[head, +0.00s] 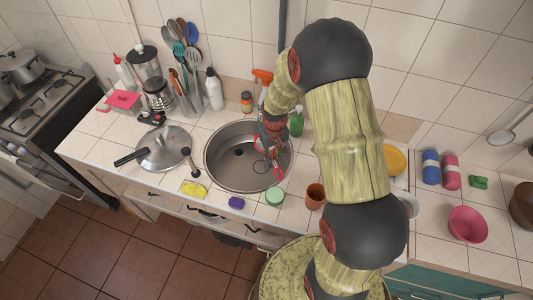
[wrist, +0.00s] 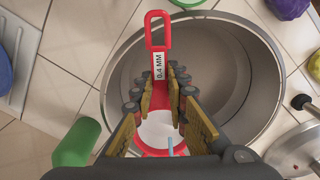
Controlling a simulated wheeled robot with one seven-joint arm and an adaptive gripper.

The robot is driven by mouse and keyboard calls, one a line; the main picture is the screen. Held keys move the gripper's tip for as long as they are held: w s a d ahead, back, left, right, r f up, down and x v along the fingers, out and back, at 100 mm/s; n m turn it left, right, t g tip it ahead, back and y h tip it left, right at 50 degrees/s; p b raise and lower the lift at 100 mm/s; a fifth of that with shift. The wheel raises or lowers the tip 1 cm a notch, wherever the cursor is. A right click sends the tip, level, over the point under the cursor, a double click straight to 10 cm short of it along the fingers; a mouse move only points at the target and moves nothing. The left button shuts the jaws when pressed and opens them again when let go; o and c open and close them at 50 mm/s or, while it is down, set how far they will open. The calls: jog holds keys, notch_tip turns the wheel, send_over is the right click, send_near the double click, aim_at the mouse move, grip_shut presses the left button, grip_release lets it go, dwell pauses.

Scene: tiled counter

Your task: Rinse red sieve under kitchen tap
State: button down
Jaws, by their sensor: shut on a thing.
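The red sieve shows in the wrist view, with its looped red handle (wrist: 157,45) labelled "0.4 MM" and its pale mesh (wrist: 160,127). My gripper (wrist: 166,100) is shut on the sieve's handle, with yellow finger pads on either side. In the head view the gripper (head: 272,138) is over the round steel sink (head: 220,165), and the red handle (head: 279,171) sticks out toward the sink's front right rim. A thin light-blue streak (wrist: 170,149) crosses the sieve's bowl end; I cannot tell if it is water. The tap is not clearly visible.
A green bottle (head: 296,123) and an orange-topped spray bottle (head: 263,77) stand behind the sink. A lidded pan (head: 163,149) stands left.

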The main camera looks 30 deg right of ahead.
aim_at(283, 177)
jog(key=shift+s, duration=0.1)
jog(key=shift+s+p, duration=0.4)
jog(key=shift+s, duration=3.55)
jog(key=s+r+p, duration=0.3)
jog(key=s+r, duration=0.1)
jog(key=s, duration=0.1)
jog(key=shift+p, duration=0.3)
jog(key=shift+a, duration=0.1)
jog(key=shift+r, duration=0.1)
